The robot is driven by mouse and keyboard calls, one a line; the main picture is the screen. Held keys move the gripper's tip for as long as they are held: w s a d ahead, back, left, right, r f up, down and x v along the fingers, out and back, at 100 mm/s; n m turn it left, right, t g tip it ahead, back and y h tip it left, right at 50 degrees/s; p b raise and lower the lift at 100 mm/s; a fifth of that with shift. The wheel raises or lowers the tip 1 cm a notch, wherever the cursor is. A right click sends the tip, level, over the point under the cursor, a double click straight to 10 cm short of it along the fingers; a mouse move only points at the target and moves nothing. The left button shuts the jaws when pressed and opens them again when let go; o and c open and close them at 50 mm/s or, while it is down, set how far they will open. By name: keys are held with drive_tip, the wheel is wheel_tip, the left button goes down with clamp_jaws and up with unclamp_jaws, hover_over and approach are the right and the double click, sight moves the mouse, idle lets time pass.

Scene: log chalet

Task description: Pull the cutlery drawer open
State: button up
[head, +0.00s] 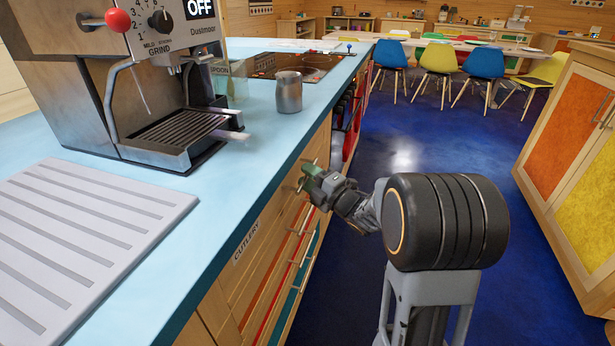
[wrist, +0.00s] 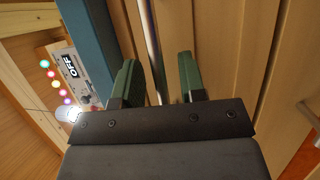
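The cutlery drawer (head: 268,222) is the top wooden drawer under the blue counter, with a "CUTLERY" label (head: 246,243) on its front. It looks flush with the cabinet. Its metal bar handle (wrist: 151,35) runs between my fingers in the wrist view. My gripper (head: 311,171) is at the drawer front in the head view, and its two green fingers show in the wrist view (wrist: 157,75). The fingers are apart, one on each side of the bar, with a gap visible on both sides. In the head view the gripper partly hides the handle.
Lower drawers with red and teal edges and bar handles (head: 302,275) lie below. The blue counter (head: 240,165) holds a coffee machine (head: 150,90), a metal cup (head: 289,92) and a ridged tray (head: 75,250). Blue floor (head: 430,150) is clear toward the right-hand cabinet (head: 580,150).

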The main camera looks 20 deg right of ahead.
drive_tip(key=shift+w+a, duration=0.15)
drive_tip(key=shift+w, duration=0.05)
drive_tip(key=shift+c, duration=0.3)
clamp_jaws()
